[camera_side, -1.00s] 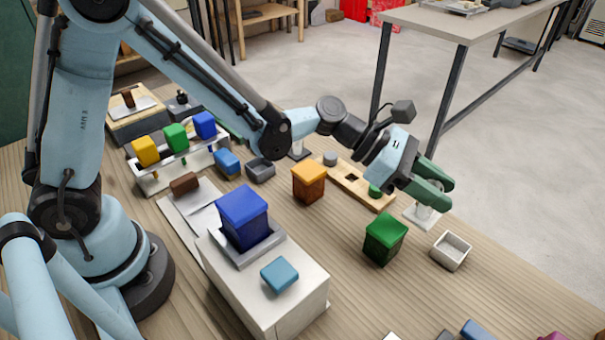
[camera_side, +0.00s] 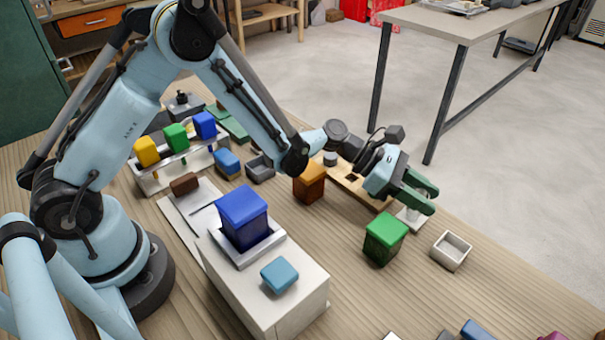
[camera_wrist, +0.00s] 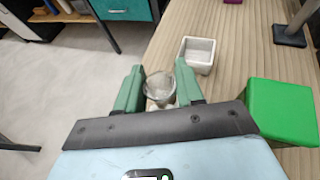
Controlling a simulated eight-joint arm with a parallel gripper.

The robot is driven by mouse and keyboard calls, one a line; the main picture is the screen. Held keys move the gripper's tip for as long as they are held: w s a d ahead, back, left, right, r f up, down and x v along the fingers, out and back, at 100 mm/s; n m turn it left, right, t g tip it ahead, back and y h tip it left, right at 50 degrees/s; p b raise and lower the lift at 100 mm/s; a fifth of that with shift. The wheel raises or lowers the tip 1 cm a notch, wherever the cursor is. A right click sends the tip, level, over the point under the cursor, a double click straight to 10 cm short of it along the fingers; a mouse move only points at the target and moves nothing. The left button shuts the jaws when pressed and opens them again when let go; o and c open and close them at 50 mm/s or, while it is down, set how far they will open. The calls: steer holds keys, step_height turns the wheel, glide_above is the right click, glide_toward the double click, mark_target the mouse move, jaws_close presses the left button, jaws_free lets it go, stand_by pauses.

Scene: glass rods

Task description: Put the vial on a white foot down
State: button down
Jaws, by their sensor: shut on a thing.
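My gripper (camera_side: 425,202) is shut on a clear glass vial (camera_wrist: 158,86), which stands between its green fingers in the wrist view. In the side view the fingers hide most of the vial. Its white square foot (camera_side: 411,220) shows below the fingertips, close to the tabletop. I cannot tell whether the foot touches the table.
A green block (camera_side: 384,240) and a small open white box (camera_side: 451,250) stand close to my gripper. An orange-brown block (camera_side: 309,182) and a wooden holed board (camera_side: 362,187) lie to the left. Bare table (camera_side: 510,300) lies at the front right.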

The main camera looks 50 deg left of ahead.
steer(key=shift+f, duration=0.1)
steer(key=c, duration=0.7)
jaws_free()
